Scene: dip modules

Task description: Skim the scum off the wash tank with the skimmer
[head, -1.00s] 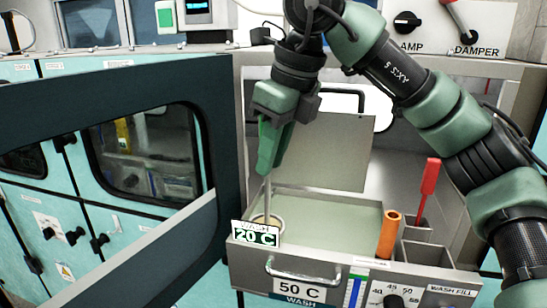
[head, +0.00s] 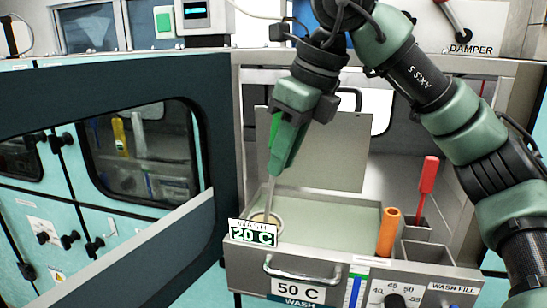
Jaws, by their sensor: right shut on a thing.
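The wash tank (head: 345,218) is an open metal box with pale greenish liquid, labelled WASH and 50 C. My right gripper (head: 279,172) is above its left part with green fingers shut on a thin grey rod (head: 270,196). The rod slants down to a round cup or ring (head: 262,218) at the tank's front left corner. The rod's lower end is hidden, so I cannot tell whether it is the skimmer. A red-handled tool (head: 427,178) and an orange cylinder (head: 388,232) stand upright at the tank's right end. My left gripper is not in view.
A 20 C display (head: 252,233) stands in front of the cup. A raised metal lid (head: 320,155) is behind the tank. An open dark-framed door (head: 220,170) flanks it on the left. Small square compartments (head: 428,254) are at the right.

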